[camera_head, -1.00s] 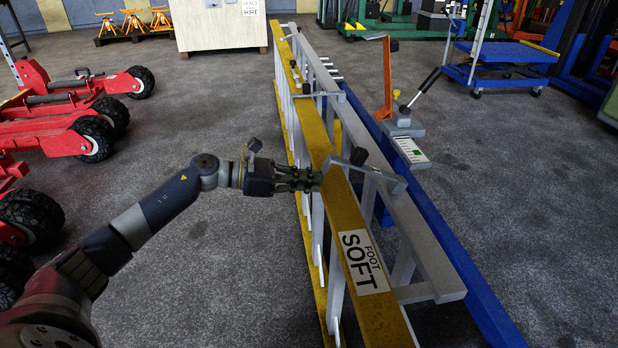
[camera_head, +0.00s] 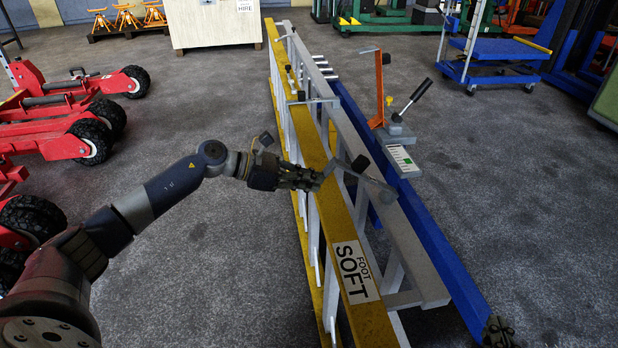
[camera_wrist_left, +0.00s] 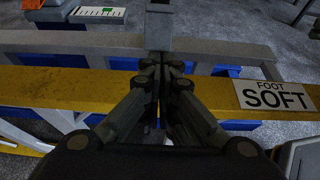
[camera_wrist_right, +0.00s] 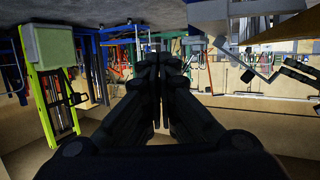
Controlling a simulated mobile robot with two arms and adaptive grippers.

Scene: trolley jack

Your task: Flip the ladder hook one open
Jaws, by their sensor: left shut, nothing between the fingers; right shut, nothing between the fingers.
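The ladder lies on its side, with a yellow rail (camera_head: 326,165) and a grey section beside it. A grey hook bar with a black knob (camera_head: 360,163) crosses the rails near my left gripper. A second hook bar (camera_head: 314,100) crosses farther along; I cannot tell which is hook one. My left gripper (camera_head: 318,183) is shut and empty over the yellow rail, at the near bar's left end; contact is unclear. In the left wrist view its fingers (camera_wrist_left: 160,65) point at a grey upright piece (camera_wrist_left: 158,28). My right gripper (camera_head: 497,330) is at the bottom right, shut and empty.
A blue beam (camera_head: 425,225) lies along the ladder's right side. An orange bracket (camera_head: 379,90) and a lever tool (camera_head: 398,132) stand beyond it. Red wheeled jacks (camera_head: 60,125) stand at left. The floor between them and the ladder is clear.

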